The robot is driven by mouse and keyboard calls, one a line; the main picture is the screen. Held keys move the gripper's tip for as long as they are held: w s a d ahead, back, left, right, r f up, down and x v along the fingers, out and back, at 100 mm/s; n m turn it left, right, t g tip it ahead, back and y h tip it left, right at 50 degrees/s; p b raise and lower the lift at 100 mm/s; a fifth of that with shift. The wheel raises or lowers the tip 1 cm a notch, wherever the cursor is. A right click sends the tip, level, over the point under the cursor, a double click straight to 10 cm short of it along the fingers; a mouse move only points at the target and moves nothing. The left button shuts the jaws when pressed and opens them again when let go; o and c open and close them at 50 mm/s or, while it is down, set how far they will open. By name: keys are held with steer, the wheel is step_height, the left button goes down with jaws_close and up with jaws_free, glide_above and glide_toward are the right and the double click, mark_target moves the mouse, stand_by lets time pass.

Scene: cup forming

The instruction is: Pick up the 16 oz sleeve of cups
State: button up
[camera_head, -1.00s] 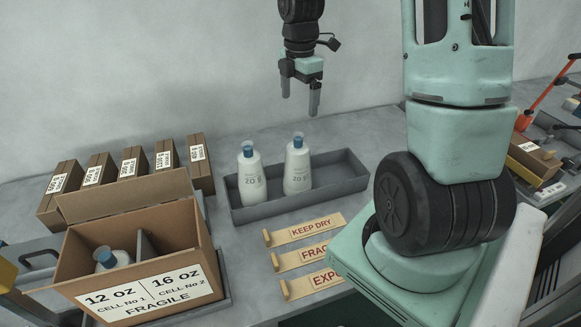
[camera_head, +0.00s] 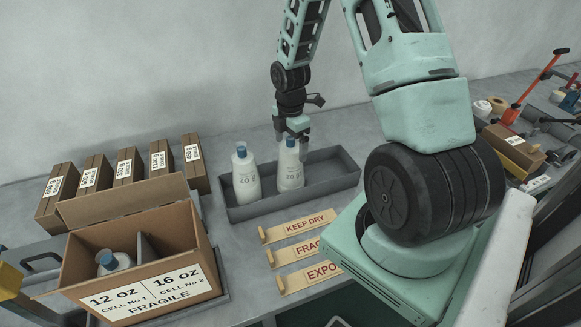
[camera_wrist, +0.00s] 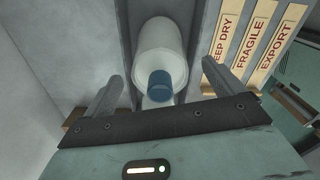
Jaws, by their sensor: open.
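I see no sleeve of cups; two white bottles with blue caps stand upright in a grey tray (camera_head: 335,178). The left bottle (camera_head: 246,180) stands beside the right bottle (camera_head: 291,172). My gripper (camera_head: 292,137) is open above the right bottle, its fingers on either side of the cap area. In the wrist view my gripper (camera_wrist: 164,80) has a white bottle (camera_wrist: 160,45) with a blue cap between and beyond its fingers. Whether the fingers touch it I cannot tell. An open carton (camera_head: 145,290) is labelled 12 oz, cell 1, and 16 oz, cell 2. A bottle (camera_head: 110,262) stands in its left cell.
Several brown cartons (camera_head: 125,178) stand in a row at the back left. Tan label strips (camera_head: 298,228) reading KEEP DRY, FRAGILE and EXPORT lie in front of the tray. Tools and a brown box (camera_head: 512,147) lie on the right. The tray's right end is empty.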

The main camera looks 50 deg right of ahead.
steer(key=shift+f, duration=1.1)
steer(key=c, duration=1.4)
steer(key=shift+o, duration=0.2)
steer(key=shift+r, duration=0.15)
